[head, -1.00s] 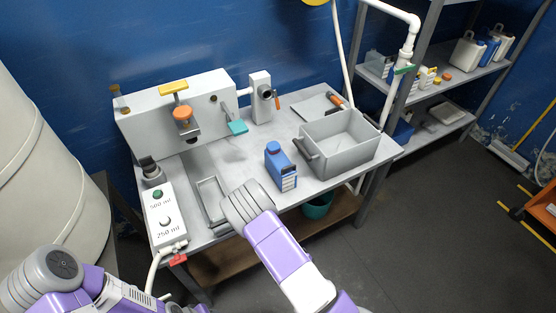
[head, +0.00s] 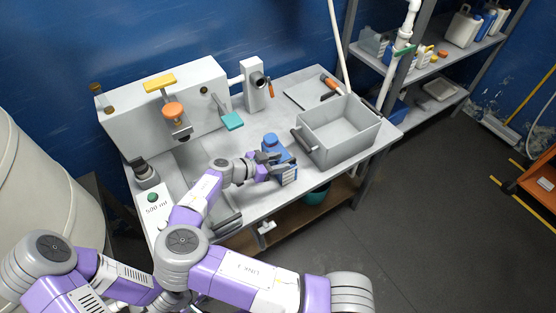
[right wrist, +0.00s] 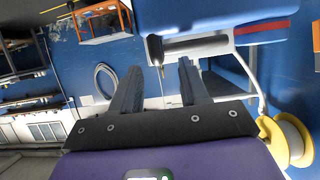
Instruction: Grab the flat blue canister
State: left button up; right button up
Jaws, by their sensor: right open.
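The flat blue canister (head: 289,175) stands upright on the grey table, left of the grey bin, with its blue cap up and a pale label low on its front. My right gripper (head: 275,163) is open and reaches it from the left. Its dark fingers overlap the canister's body in the head view; I cannot tell if they are around it or just in front.
The grey bin (head: 338,152) stands close on the canister's right. A white apparatus (head: 200,92) with a teal lever (head: 232,121) is behind. A white control box (head: 152,213) is at the left edge. A shelf (head: 440,70) with bottles stands at the back right.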

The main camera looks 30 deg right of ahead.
aim_at(289, 159)
jog(key=x, duration=0.4)
jog(key=shift+d, duration=0.35)
jog(key=shift+c, duration=0.2)
grip_shut()
dwell(0.8)
